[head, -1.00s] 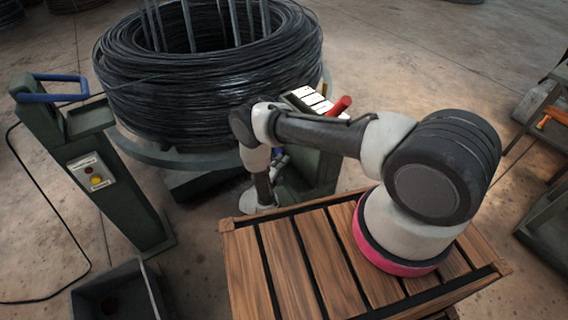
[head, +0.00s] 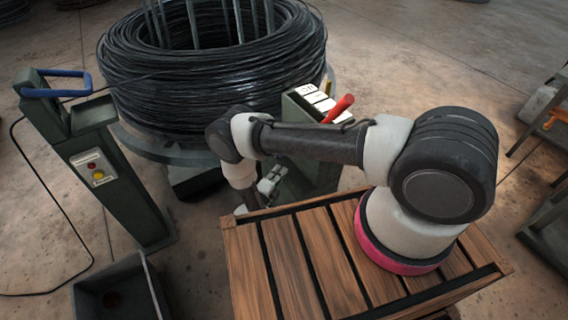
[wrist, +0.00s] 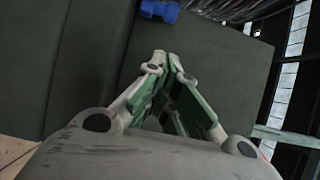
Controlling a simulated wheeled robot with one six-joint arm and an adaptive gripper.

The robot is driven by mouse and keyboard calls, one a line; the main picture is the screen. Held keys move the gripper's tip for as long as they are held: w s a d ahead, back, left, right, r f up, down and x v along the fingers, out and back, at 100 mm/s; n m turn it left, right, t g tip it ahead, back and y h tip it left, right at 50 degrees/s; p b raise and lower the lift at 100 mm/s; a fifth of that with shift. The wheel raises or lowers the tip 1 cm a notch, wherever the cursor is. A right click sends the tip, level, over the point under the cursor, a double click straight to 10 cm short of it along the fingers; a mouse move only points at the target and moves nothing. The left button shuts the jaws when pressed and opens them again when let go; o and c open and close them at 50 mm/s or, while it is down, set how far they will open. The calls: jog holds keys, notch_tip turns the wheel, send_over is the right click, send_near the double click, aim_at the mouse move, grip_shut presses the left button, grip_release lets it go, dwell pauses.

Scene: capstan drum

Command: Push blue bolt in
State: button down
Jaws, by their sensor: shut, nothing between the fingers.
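The blue bolt (wrist: 159,10) shows at the top edge of the wrist view, against a dark green panel (wrist: 200,45). It is partly cut off by the frame, and how far it stands out cannot be told. My gripper (wrist: 167,64) is shut and empty, its fingertips together in front of the green panel and short of the bolt in the picture. In the head view my gripper (head: 272,178) is small beside the green stand (head: 318,172). I cannot make out the bolt there; my arm covers part of the stand.
The stand carries white labels (head: 318,98) and a red lever (head: 338,108). A large coil of black wire (head: 200,75) sits behind it. A green post (head: 120,190) with a blue handle (head: 55,86) stands left. An open bin (head: 120,290) is at lower left; floor between is clear.

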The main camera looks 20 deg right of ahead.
jog(key=shift+v, duration=2.35)
